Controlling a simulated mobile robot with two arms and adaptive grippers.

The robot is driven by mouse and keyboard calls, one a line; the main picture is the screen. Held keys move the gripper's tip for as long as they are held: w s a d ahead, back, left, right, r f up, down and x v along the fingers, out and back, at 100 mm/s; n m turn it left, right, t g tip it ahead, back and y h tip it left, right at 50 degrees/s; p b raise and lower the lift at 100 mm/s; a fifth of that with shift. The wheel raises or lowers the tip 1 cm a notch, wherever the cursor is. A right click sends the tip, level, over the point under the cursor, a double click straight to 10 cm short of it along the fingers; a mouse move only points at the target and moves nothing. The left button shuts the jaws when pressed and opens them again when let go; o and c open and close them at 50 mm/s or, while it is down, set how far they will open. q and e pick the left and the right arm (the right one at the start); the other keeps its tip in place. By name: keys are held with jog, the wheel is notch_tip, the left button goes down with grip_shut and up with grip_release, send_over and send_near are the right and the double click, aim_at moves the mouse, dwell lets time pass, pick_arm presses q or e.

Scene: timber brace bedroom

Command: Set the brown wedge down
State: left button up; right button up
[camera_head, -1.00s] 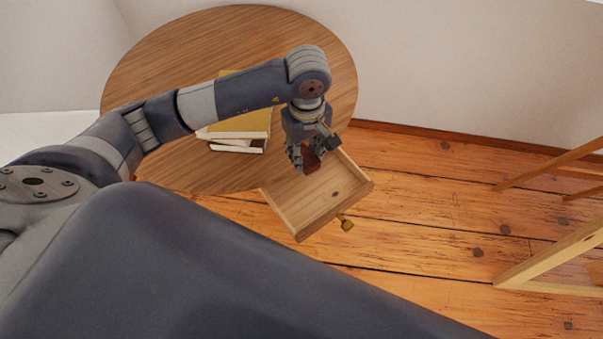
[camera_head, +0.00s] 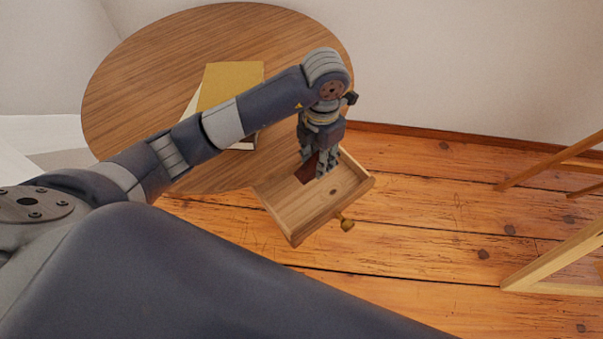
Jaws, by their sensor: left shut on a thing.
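The brown wedge (camera_head: 306,171) is a small dark reddish-brown piece. It shows between and beside the fingers of my left gripper (camera_head: 318,170), which is shut on it. The gripper points down over the back part of an open wooden drawer (camera_head: 318,206). The wedge is at or just above the drawer's floor; I cannot tell whether it touches. The fingers hide part of the wedge. My right gripper is not in view.
The drawer, with a brass knob (camera_head: 347,224), sticks out from under a round wooden table (camera_head: 150,70). Books (camera_head: 232,84) lie on the table, partly behind my arm. A wooden frame (camera_head: 560,260) stands at the right on the plank floor (camera_head: 430,210).

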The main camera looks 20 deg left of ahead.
pick_arm(q)
send_over(316, 187)
notch_tip(316, 187, down, 5)
jog(key=shift+f, duration=0.2)
notch_tip(316, 187, down, 4)
jog(key=shift+s+r, duration=0.1)
jog(key=shift+r, duration=0.05)
jog(key=shift+f, duration=0.25)
jog(key=o, duration=1.1)
jog(key=shift+c, duration=0.2)
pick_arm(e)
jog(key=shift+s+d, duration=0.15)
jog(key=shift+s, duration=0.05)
pick_arm(q)
jog(key=shift+r, duration=0.1)
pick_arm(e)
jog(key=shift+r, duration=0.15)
